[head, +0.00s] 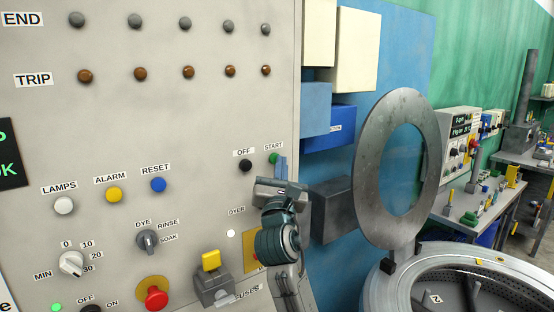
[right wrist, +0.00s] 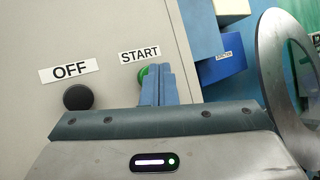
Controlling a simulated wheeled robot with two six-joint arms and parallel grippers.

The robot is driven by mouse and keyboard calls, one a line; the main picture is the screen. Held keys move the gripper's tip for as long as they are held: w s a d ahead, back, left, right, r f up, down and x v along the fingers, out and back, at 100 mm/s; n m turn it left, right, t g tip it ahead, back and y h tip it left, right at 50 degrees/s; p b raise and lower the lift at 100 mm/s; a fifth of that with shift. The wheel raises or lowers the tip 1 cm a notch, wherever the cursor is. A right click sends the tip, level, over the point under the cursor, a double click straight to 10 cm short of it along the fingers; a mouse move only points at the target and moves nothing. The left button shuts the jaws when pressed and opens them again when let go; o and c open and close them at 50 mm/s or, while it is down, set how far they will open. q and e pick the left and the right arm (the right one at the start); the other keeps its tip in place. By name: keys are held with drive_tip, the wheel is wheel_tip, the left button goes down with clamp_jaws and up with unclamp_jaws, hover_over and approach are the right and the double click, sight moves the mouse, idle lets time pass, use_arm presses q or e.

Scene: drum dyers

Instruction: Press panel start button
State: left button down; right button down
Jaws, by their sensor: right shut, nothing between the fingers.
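The green start button (head: 274,158) sits near the right edge of the grey panel (head: 205,120), under its START label. My right gripper (head: 281,166) is shut and empty, its blue fingertips just in front of the button and covering part of it. In the right wrist view the shut fingers (right wrist: 158,85) overlap the green button (right wrist: 144,76), whose left side shows. I cannot tell whether the fingertips touch it. My left gripper is out of view.
A black OFF button (head: 245,165) is just left of the start button. A red mushroom button (head: 153,298) and a yellow-topped switch (head: 211,260) are lower. A large metal ring (head: 367,165) and a drum (head: 375,290) stand to the right of the panel.

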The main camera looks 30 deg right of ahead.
drive_tip(key=shift+s+p, duration=0.35)
drive_tip(key=shift+s, duration=0.35)
drive_tip(key=s, duration=0.1)
drive_tip(key=s+p, duration=0.1)
drive_tip(key=s, duration=0.1)
drive_tip(key=s+p, duration=0.1)
drive_tip(key=s, duration=0.1)
drive_tip(key=shift+d, duration=0.25)
drive_tip(key=shift+w+f, duration=0.1)
drive_tip(key=shift+f, duration=0.05)
idle(0.4)
